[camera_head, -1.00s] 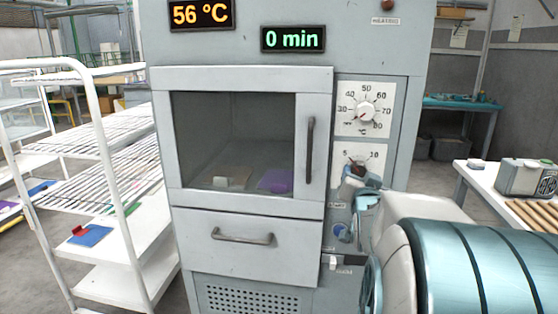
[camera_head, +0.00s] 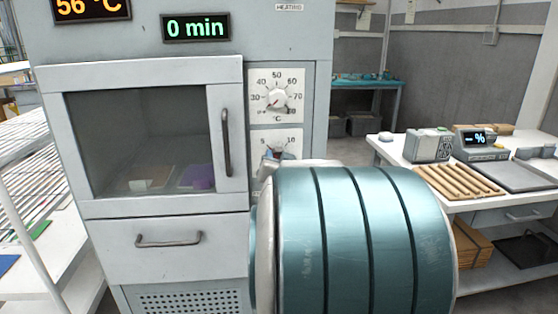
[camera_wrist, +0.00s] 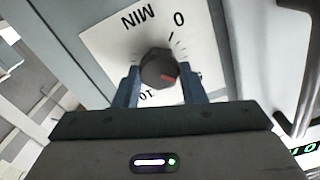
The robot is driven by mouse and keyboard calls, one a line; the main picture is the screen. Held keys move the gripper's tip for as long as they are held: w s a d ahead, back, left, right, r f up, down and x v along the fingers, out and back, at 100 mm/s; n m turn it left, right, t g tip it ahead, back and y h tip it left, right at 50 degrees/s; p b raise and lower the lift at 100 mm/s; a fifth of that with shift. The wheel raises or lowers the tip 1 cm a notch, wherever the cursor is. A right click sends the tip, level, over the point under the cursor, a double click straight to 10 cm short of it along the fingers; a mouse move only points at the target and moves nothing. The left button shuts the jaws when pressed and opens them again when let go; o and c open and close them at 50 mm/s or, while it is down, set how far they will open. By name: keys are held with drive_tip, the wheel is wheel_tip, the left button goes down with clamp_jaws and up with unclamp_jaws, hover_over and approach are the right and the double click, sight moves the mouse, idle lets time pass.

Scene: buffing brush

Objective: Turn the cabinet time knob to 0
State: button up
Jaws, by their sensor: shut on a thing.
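The time knob (camera_wrist: 158,66) is a dark faceted knob with a red mark, on a white dial plate (camera_wrist: 108,48) printed with 0, MIN and 10. In the wrist view my gripper (camera_wrist: 160,74) has one blue finger on each side of it and is shut on it. The red mark lies on the knob's lower right in that view, away from the printed 0. In the head view the time dial (camera_head: 292,138) shows 5 and 10; my arm hides its lower part and most of the gripper. The cabinet's green display (camera_head: 195,27) reads 0 min.
The temperature knob (camera_head: 278,99) sits just above the time dial. The cabinet door handle (camera_head: 226,143) and drawer handle (camera_head: 169,239) stick out to the left. A white table (camera_head: 385,150) with a scale (camera_head: 480,143) stands at right. A white rack (camera_head: 25,210) stands at left.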

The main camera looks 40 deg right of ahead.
drive_tip(key=shift+f+n+b, duration=0.1)
drive_tip(key=shift+n+b, duration=0.2)
drive_tip(key=shift+b, duration=0.2)
drive_tip(key=n+b, duration=1.7)
drive_tip(key=shift+a, duration=0.15)
drive_tip(key=o, duration=1)
drive_tip(key=shift+w, duration=0.1)
